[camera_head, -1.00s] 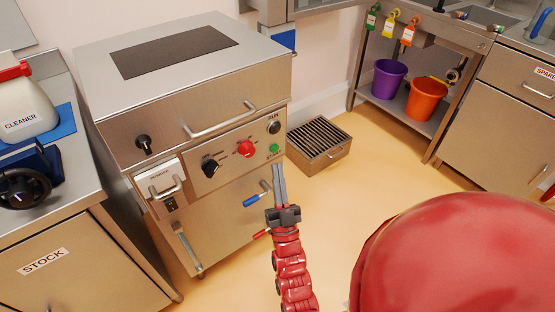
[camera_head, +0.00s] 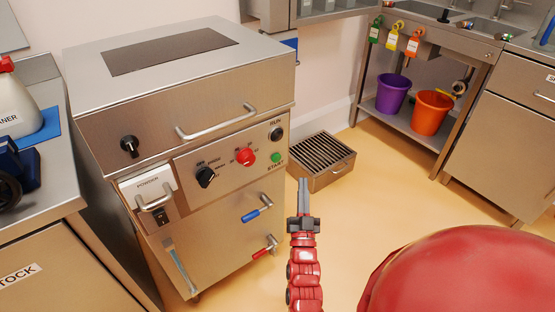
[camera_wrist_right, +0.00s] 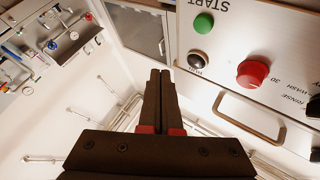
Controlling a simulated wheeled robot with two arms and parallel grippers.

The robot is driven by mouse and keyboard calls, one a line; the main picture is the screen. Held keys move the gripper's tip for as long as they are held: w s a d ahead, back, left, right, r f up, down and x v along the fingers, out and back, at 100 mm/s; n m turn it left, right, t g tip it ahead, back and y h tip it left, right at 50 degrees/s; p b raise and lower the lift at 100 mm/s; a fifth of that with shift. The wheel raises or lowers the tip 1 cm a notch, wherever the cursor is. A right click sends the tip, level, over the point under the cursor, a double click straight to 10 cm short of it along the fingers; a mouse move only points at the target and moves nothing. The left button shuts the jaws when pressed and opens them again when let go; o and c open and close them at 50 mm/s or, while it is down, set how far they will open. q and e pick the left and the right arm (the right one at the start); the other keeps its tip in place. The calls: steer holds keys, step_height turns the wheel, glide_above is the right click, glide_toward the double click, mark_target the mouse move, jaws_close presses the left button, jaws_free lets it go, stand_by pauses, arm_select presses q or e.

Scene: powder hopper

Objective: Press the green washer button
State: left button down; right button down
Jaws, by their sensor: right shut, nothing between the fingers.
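The green button (camera_head: 275,157) is on the front panel of the steel washer (camera_head: 215,235), above the word START. It sits right of a red knob (camera_head: 246,156) and below a dark RUN button or lamp (camera_head: 276,134). In the right wrist view the green button (camera_wrist_right: 204,23) is at the upper right, apart from the fingers. My right gripper (camera_head: 303,183) is shut and empty, in front of the washer, right of and below the green button. It also shows in the wrist view (camera_wrist_right: 159,75). My left gripper is not in view.
A blue-handled valve (camera_head: 252,215) and a red-handled valve (camera_head: 265,250) stick out of the washer's lower front. A floor grate (camera_head: 322,160) lies right of the washer. Purple (camera_head: 391,95) and orange (camera_head: 432,112) buckets stand on a shelf.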

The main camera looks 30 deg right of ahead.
mark_target(277, 158)
steer(key=w+b, duration=0.1)
steer(key=w, duration=0.7)
steer(key=shift+w+a+b, duration=0.3)
steer(key=shift+a+b, duration=0.05)
steer(key=shift+w, duration=0.1)
stand_by(1.7)
steer(key=shift+w, duration=0.3)
steer(key=shift+w+b, duration=0.35)
stand_by(0.6)
steer(key=shift+s, duration=0.8)
steer(key=shift+s, duration=0.1)
